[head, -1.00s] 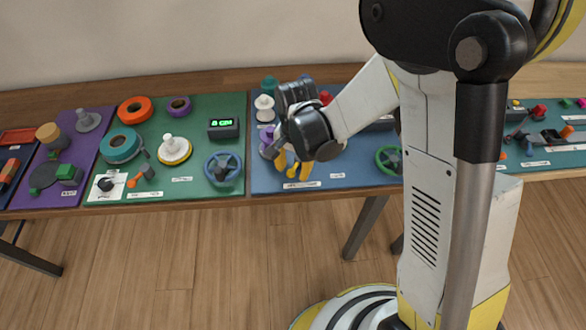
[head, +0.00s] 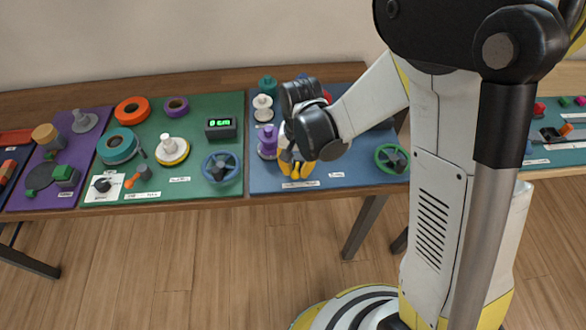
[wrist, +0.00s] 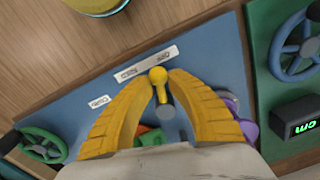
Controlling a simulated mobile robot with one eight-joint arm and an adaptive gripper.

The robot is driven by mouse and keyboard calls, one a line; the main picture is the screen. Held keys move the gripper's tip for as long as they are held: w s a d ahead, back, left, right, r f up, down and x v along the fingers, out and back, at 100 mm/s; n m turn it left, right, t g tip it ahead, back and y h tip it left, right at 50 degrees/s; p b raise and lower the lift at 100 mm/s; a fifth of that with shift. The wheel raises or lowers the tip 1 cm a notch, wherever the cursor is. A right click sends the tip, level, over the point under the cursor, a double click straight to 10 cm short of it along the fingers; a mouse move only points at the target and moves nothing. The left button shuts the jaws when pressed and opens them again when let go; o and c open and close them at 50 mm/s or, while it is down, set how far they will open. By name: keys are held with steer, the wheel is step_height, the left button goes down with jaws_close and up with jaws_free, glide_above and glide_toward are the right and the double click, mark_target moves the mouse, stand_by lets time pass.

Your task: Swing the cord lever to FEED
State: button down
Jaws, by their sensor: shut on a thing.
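The cord lever (wrist: 159,77) has a yellow ball knob and a short yellow stem running to a grey round pivot on the blue board. In the wrist view my gripper (wrist: 161,82) has its two yellow ribbed fingers closed around the knob and stem. In the head view my gripper (head: 297,172) is low over the front of the blue board, and the lever is mostly hidden by the fingers. A white label strip (wrist: 147,63) with two words lies in front of the knob; its words are too small to read surely.
A purple spool (head: 267,142) stands close to the left of my gripper. A green handwheel (head: 391,158) is to the right on the blue board (head: 350,172). A blue handwheel (head: 222,167) and a green-lit display (head: 221,128) are on the green board.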

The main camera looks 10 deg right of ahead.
steer(key=n, duration=0.1)
steer(key=d+n, duration=0.1)
steer(key=n, duration=0.2)
steer(key=shift+s+d+n+b, duration=0.1)
steer(key=shift+d+n+b, duration=0.2)
steer(key=shift+d+b, duration=0.1)
steer(key=shift+w+d+n, duration=0.15)
steer(key=shift+d+n, duration=0.25)
steer(key=shift+n, duration=0.8)
steer(key=shift+w+d+n, duration=0.1)
steer(key=shift+d+n, duration=0.3)
steer(key=shift+n, duration=0.8)
steer(key=c, duration=1.2)
jaws_free()
steer(key=shift+c, duration=0.2)
step_height(320, 180, up, 12)
steer(key=shift+w+d, duration=0.15)
steer(key=shift+d, duration=0.05)
